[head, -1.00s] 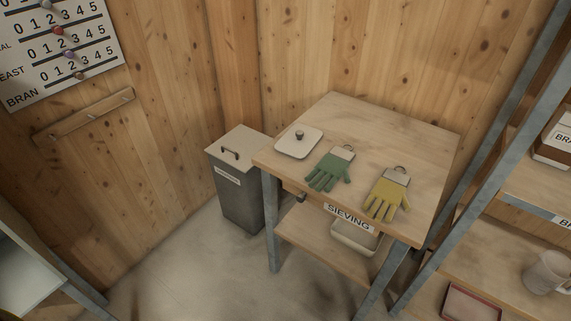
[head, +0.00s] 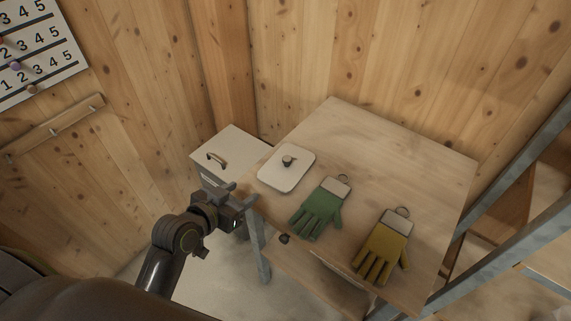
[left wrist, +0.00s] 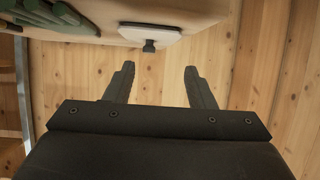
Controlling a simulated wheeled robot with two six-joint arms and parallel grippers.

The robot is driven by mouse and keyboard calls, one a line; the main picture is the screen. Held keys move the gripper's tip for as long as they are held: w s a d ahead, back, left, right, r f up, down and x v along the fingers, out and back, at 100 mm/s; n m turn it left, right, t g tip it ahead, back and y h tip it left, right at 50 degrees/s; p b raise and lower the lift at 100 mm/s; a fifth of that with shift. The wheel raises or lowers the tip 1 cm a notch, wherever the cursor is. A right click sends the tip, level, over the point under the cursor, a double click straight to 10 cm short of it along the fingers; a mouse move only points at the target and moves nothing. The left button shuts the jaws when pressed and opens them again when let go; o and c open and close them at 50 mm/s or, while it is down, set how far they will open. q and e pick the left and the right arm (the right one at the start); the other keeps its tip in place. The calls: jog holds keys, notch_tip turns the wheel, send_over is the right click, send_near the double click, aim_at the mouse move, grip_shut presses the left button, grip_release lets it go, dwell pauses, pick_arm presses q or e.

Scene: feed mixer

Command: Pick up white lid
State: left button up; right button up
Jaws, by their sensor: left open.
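My right gripper is not in view.
A green glove (head: 317,212) and a yellow glove (head: 382,252) lie on the table right of the lid. A bin with a pale handled top (head: 231,148) stands left of the table. Metal shelving (head: 500,230) stands at the right. Wooden walls close in behind.

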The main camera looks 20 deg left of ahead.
pick_arm(q)
notch_tip(320, 180, up, 2)
jog(key=p, duration=0.1)
send_near(284, 163)
jog(key=w, duration=0.1)
jog(key=w+f, duration=0.1)
jog(key=w, duration=0.1)
jog(key=shift+w+f+t+h, duration=0.1)
jog(key=shift+f+t+h, duration=0.2)
jog(key=shift+t, duration=0.1)
jog(key=shift+d+p+x, duration=0.15)
jog(key=shift+p+x, duration=0.15)
jog(key=shift+x, duration=1.1)
jog(key=shift+d+p+x, duration=0.15)
jog(key=shift+p+x, duration=0.1)
jog(key=shift+x, duration=1.2)
jog(key=shift+f, duration=0.1)
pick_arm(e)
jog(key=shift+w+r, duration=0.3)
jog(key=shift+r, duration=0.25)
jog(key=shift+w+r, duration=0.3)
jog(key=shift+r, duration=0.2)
pick_arm(q)
grip_shut()
